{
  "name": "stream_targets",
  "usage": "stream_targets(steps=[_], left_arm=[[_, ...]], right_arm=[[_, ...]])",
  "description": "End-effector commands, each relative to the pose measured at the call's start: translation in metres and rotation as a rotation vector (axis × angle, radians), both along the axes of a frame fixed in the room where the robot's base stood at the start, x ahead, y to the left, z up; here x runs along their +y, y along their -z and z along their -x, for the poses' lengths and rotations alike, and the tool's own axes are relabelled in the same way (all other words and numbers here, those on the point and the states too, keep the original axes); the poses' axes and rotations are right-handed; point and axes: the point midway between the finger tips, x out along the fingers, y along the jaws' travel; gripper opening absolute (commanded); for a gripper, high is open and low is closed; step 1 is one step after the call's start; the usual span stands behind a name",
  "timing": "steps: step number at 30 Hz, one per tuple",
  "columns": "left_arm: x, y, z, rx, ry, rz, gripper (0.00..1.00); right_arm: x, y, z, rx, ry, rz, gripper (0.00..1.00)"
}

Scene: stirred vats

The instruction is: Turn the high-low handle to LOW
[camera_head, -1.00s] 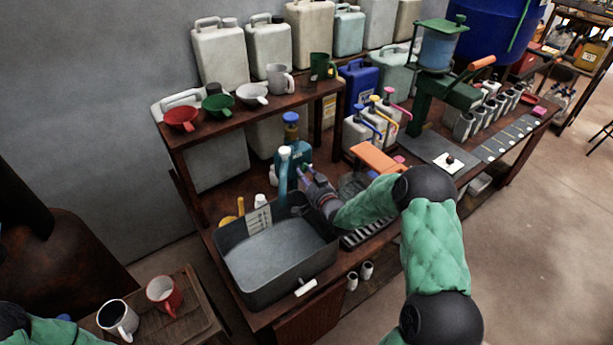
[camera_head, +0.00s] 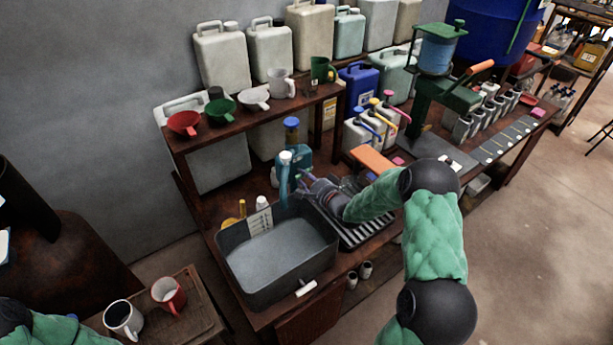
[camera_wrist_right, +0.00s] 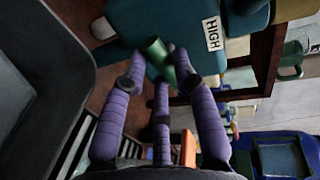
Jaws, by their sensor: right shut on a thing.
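The high-low handle is a short green lever (camera_wrist_right: 156,56) on a teal body (camera_wrist_right: 160,22) in the right wrist view. A white label reading HIGH (camera_wrist_right: 212,34) is on that body. My right gripper (camera_wrist_right: 160,68) has its purple fingers closed in around the green lever. In the head view my right gripper (camera_head: 305,178) reaches in from the right beside the pale blue tap (camera_head: 284,178) at the sink. The lever is too small to make out there, and no LOW label shows. My left gripper is out of view; only part of my left arm shows at the bottom left.
The grey sink basin (camera_head: 235,268) lies left of and below the right gripper. A ribbed rack (camera_head: 368,228) is under my forearm. A shelf (camera_head: 240,118) with funnels and mugs stands behind. Pump bottles (camera_head: 362,130) are at the right. Two mugs sit at the lower left.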

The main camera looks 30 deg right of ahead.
Motion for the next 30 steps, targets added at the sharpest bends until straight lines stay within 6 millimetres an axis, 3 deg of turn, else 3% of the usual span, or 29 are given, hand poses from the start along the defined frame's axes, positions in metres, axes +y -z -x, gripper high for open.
stream_targets(steps=[10,26,27,29,30], left_arm=[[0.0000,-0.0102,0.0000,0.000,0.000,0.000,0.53],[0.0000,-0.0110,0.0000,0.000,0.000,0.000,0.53],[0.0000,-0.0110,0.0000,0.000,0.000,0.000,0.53],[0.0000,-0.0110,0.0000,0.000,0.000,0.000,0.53],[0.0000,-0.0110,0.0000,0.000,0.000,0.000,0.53]], right_arm=[[-0.0012,-0.0013,-0.0002,0.008,0.003,-0.133,0.00],[-0.0011,-0.0007,-0.0002,0.010,0.003,-0.154,0.00],[-0.0011,-0.0007,-0.0002,0.010,0.003,-0.154,0.37],[-0.0010,-0.0006,-0.0002,0.010,0.003,-0.153,0.53],[-0.0009,-0.0005,-0.0002,0.010,0.003,-0.153,0.53]])
